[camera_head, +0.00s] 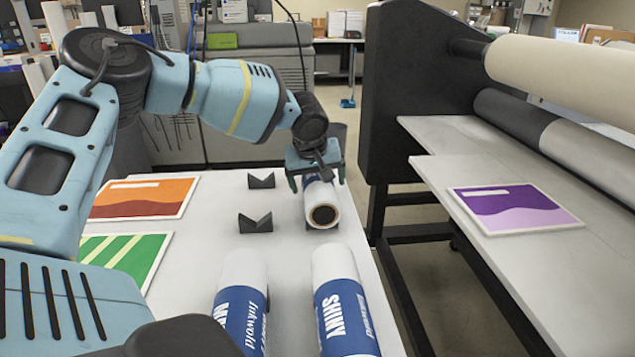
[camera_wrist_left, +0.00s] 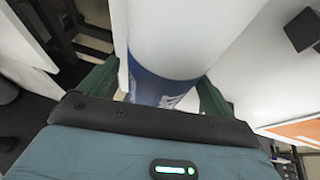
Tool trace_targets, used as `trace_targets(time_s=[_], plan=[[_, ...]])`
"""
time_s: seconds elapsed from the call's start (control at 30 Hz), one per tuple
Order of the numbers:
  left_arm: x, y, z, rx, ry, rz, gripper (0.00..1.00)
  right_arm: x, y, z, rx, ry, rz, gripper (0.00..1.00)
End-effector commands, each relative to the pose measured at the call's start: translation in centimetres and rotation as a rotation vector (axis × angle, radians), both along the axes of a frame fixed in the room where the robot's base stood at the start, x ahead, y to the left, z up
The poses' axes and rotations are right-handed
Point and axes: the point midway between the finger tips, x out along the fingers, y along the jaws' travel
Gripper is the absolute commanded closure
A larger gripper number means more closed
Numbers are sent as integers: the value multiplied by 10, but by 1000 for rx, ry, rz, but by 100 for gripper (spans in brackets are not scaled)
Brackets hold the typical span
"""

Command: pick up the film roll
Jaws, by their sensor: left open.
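A film roll (camera_head: 321,207) with a blue label lies on the white table, its open core end facing me. My left gripper (camera_head: 316,180) is above and around it, one finger on each side. In the left wrist view the roll (camera_wrist_left: 175,45) fills the space between the fingers of my left gripper (camera_wrist_left: 158,85). The fingers are open and I cannot tell whether they touch it. Two more film rolls, a left one (camera_head: 241,300) and a right one (camera_head: 342,300), lie nearer to me. My right gripper is not in view.
Black V-shaped cradles (camera_head: 255,222) stand on the white table (camera_head: 200,250) left of the roll. An orange print (camera_head: 140,198) and a green print (camera_head: 125,255) lie at the left. The laminator (camera_head: 410,90) stands close on the right, with a purple print (camera_head: 515,208) on its bed.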

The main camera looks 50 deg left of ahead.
Motion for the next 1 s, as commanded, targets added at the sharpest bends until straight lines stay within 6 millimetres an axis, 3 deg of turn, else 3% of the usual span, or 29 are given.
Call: trace_targets(time_s=[0.2, 0.67, 1.0], plan=[[0, 0, 0, 0, -1, 0, 11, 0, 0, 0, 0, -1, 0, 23], [0, 0, 0, 0, 0, -1, 71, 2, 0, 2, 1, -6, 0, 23], [1, 0, 8, 0, -4, 0, 73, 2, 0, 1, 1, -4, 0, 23]])
